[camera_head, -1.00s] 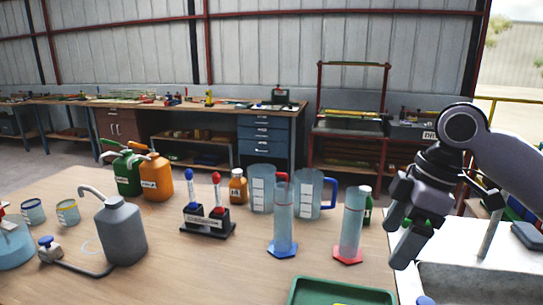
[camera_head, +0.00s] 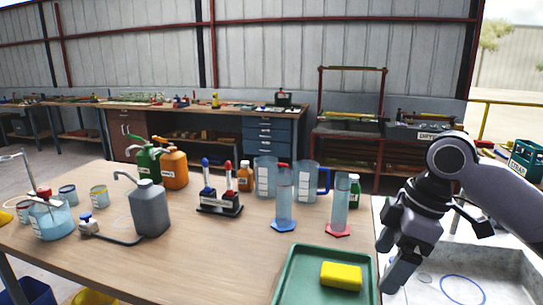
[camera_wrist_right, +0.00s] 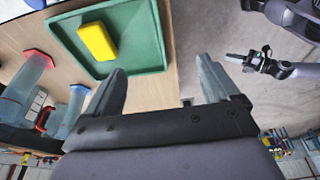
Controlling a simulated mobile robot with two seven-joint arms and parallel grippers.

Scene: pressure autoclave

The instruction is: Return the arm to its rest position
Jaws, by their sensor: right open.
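My right arm comes in from the right in the head view. Its gripper (camera_head: 392,262) points down, beside the right edge of the green tray and near the pale sink. In the right wrist view the two fingers of this gripper (camera_wrist_right: 160,65) are spread apart with nothing between them. Another arm with a dark gripper (camera_wrist_right: 247,61) shows small at the upper right of that view, over the floor; it looks like my left arm. Its jaw state is too small to tell. The left gripper is outside the head view.
A green tray (camera_head: 284,268) with a yellow sponge (camera_head: 341,276) lies at the table's front right. Blue-based (camera_head: 284,205) and red-based (camera_head: 339,208) cylinders stand behind it. A grey can (camera_head: 150,210) and bottles stand leftward. The sink (camera_head: 500,265) is at right.

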